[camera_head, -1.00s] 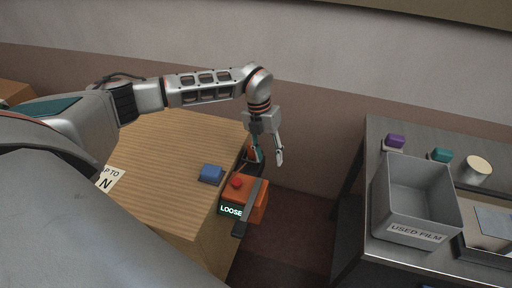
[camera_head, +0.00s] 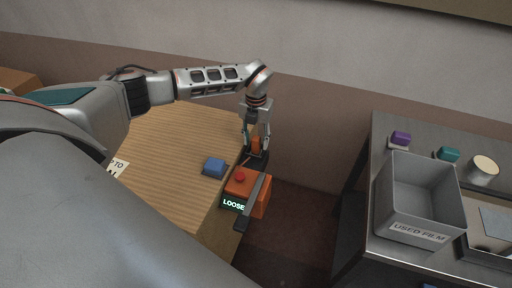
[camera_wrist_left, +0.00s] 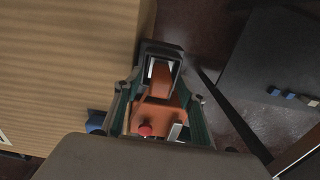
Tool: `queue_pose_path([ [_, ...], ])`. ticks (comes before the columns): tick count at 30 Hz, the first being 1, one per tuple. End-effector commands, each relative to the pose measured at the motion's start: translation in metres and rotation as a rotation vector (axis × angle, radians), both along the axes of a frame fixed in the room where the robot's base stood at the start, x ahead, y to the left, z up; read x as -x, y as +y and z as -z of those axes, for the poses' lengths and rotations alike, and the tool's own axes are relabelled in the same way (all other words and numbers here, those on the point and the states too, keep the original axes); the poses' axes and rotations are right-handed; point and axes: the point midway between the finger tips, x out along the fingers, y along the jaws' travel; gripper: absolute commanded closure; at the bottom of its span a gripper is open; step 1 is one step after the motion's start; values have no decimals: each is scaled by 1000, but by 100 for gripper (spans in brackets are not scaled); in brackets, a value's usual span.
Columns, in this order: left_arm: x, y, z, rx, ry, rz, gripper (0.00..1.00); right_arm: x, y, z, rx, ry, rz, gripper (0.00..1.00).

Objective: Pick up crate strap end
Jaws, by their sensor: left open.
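My left gripper (camera_head: 257,150) points down at the right edge of the wood-grained crate (camera_head: 165,135). Its jaws are open, with a finger on either side of an upright orange piece (camera_head: 256,146). In the left wrist view this orange piece (camera_wrist_left: 161,78) stands between the fingers, with a dark frame around its far end. It looks like the strap end, but I cannot tell for sure, nor whether the fingers touch it. Just in front sits an orange device (camera_head: 262,188) with a red button (camera_head: 240,177), a dark lever and a lit sign (camera_head: 233,204) reading LOOSE. My right gripper is not in view.
To the right, past a floor gap (camera_head: 295,215), a grey table holds an open bin (camera_head: 418,237) labelled USED FILM, purple (camera_head: 400,138) and teal (camera_head: 447,153) blocks and a round pale-topped object (camera_head: 484,169).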

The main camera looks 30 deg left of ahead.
Motion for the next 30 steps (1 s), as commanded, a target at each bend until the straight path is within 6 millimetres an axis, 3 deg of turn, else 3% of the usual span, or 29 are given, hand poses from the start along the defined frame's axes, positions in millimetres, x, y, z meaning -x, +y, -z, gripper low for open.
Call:
queue_pose_path([
  [6,0,0,1,0,0,0,60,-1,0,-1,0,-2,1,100],
  [11,0,0,0,0,-1,1,100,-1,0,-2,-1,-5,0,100],
  [23,-1,0,-3,1,-2,1,100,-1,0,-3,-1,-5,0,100],
  [30,-2,0,-26,1,-5,1,100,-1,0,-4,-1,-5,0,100],
])
